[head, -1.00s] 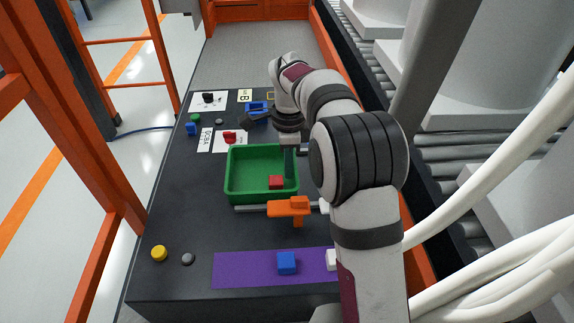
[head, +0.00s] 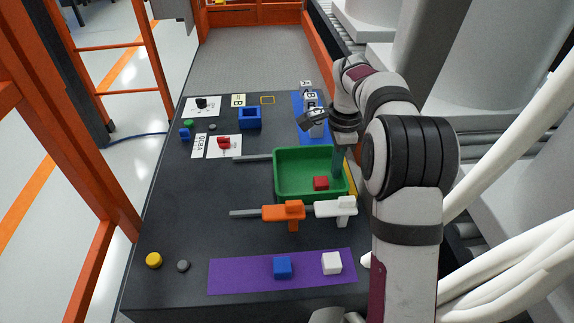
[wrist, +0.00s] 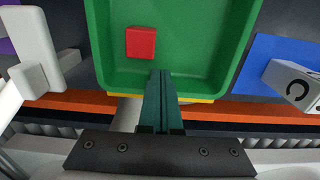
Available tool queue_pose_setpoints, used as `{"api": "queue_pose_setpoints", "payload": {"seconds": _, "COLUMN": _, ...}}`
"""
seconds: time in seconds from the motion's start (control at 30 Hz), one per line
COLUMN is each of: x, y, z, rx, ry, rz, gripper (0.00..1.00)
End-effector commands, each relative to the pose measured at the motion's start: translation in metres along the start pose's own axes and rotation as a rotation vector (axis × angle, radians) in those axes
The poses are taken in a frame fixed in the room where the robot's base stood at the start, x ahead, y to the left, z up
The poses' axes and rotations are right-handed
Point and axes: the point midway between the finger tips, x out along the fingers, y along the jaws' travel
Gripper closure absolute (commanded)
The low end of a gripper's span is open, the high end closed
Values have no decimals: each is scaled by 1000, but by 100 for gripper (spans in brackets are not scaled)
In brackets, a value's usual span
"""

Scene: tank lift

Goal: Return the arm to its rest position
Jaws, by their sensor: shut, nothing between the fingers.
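My gripper (head: 337,176) is shut and empty. Its dark green fingers reach down at the right side of the green tray (head: 284,176), and the wrist view shows their tips (wrist: 161,73) over the tray's inner edge. I cannot tell whether they touch the wall. A red block (head: 321,183) lies on the tray floor near the fingers and apart from them; it also shows in the wrist view (wrist: 141,42). My arm extends from the lower right to the gripper.
An orange handle (head: 285,212) and a white handle (head: 337,208) lie in front of the tray. A purple strip (head: 235,276) bears a blue block (head: 283,267) and a white block (head: 331,263). A blue open box (head: 250,118) stands behind. The table's left middle is clear.

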Motion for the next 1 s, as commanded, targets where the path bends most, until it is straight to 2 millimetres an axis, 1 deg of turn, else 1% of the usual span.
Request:
{"api": "queue_pose_setpoints", "payload": {"seconds": 0.07, "x": -11, "y": -1, "z": 0, "rx": 0, "ry": 1, "rz": -4, "gripper": 100}}
{"api": "queue_pose_setpoints", "payload": {"seconds": 0.3, "x": -72, "y": -1, "z": 0, "rx": 0, "ry": 1, "rz": -6, "gripper": 100}}
{"api": "queue_pose_setpoints", "payload": {"seconds": 0.4, "x": -89, "y": -1, "z": 0, "rx": 0, "ry": 1, "rz": -3, "gripper": 100}}
{"api": "queue_pose_setpoints", "payload": {"seconds": 0.5, "x": -97, "y": 0, "z": 0, "rx": 0, "ry": 0, "rz": -1, "gripper": 100}}
{"api": "queue_pose_setpoints", "payload": {"seconds": 0.57, "x": -99, "y": 0, "z": 0, "rx": -1, "ry": 0, "rz": -1, "gripper": 100}}
{"api": "queue_pose_setpoints", "payload": {"seconds": 0.63, "x": -102, "y": 7, "z": 3, "rx": -29, "ry": -4, "rz": -1, "gripper": 100}}
{"api": "queue_pose_setpoints", "payload": {"seconds": 0.67, "x": -106, "y": 15, "z": 7, "rx": -61, "ry": -7, "rz": -1, "gripper": 100}}
{"api": "queue_pose_setpoints", "payload": {"seconds": 0.73, "x": -116, "y": 48, "z": 20, "rx": -187, "ry": -23, "rz": 0, "gripper": 100}}
{"api": "queue_pose_setpoints", "payload": {"seconds": 0.77, "x": -119, "y": 68, "z": 27, "rx": -260, "ry": -32, "rz": -1, "gripper": 100}}
{"api": "queue_pose_setpoints", "payload": {"seconds": 0.8, "x": -120, "y": 100, "z": 38, "rx": -366, "ry": -47, "rz": -3, "gripper": 100}}
{"api": "queue_pose_setpoints", "payload": {"seconds": 0.83, "x": -120, "y": 125, "z": 46, "rx": -448, "ry": -58, "rz": -7, "gripper": 100}}
{"api": "queue_pose_setpoints", "payload": {"seconds": 0.87, "x": -116, "y": 150, "z": 53, "rx": -528, "ry": -70, "rz": -11, "gripper": 100}}
{"api": "queue_pose_setpoints", "payload": {"seconds": 0.9, "x": -108, "y": 184, "z": 62, "rx": -628, "ry": -85, "rz": -18, "gripper": 100}}
{"api": "queue_pose_setpoints", "payload": {"seconds": 0.97, "x": -92, "y": 231, "z": 74, "rx": -766, "ry": -106, "rz": -31, "gripper": 100}}
{"api": "queue_pose_setpoints", "payload": {"seconds": 1.0, "x": -80, "y": 260, "z": 80, "rx": -843, "ry": -118, "rz": -39, "gripper": 100}}
